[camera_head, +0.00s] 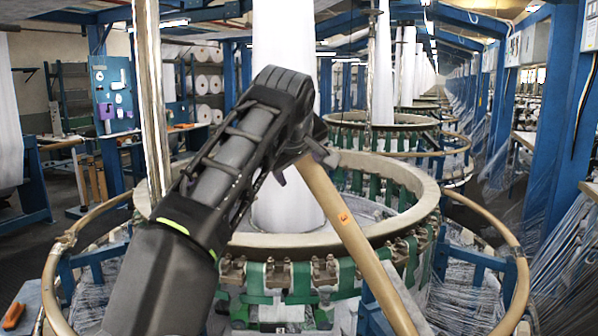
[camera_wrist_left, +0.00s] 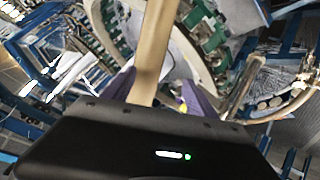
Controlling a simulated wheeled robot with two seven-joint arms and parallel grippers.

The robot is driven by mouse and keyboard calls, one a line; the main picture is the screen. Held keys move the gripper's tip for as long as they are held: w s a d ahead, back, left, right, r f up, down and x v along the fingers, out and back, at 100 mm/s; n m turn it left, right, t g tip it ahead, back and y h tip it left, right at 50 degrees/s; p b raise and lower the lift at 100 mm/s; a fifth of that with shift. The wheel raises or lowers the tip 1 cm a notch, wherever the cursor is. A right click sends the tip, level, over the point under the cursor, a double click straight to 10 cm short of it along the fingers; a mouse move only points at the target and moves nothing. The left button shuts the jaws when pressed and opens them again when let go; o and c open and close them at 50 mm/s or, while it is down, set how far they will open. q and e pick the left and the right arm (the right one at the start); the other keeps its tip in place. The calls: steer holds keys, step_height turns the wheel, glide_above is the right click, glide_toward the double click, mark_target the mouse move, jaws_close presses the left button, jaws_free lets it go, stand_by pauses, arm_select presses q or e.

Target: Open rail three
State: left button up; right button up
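A tan rail (camera_head: 345,222) with a small orange mark slants across the front of the loom, from its upper end by my left gripper down to the bottom edge. Its number cannot be read. My left gripper (camera_head: 303,168) is at this upper end, with its fingers on either side of the rail. In the left wrist view, the rail (camera_wrist_left: 154,45) passes between the purple fingers (camera_wrist_left: 158,92), and a gap shows on its right. The gripper looks open around the rail; any contact is hidden. My right gripper is not in view.
The loom's round rim (camera_head: 420,205) with green straps lies behind the rail. Curved tan rails stand at the left (camera_head: 52,290) and right (camera_head: 515,262). A white fabric column (camera_head: 285,45) rises over the loom. An orange-handled tool (camera_head: 13,315) lies at lower left.

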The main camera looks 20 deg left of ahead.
arm_select(q)
steer(key=shift+s+r, duration=0.1)
steer(key=shift+s, duration=0.05)
steer(key=v, duration=0.8)
steer(key=shift+s+r+p, duration=0.25)
steer(key=shift+p, duration=0.15)
stand_by(0.3)
steer(key=shift+d, duration=0.1)
stand_by(0.6)
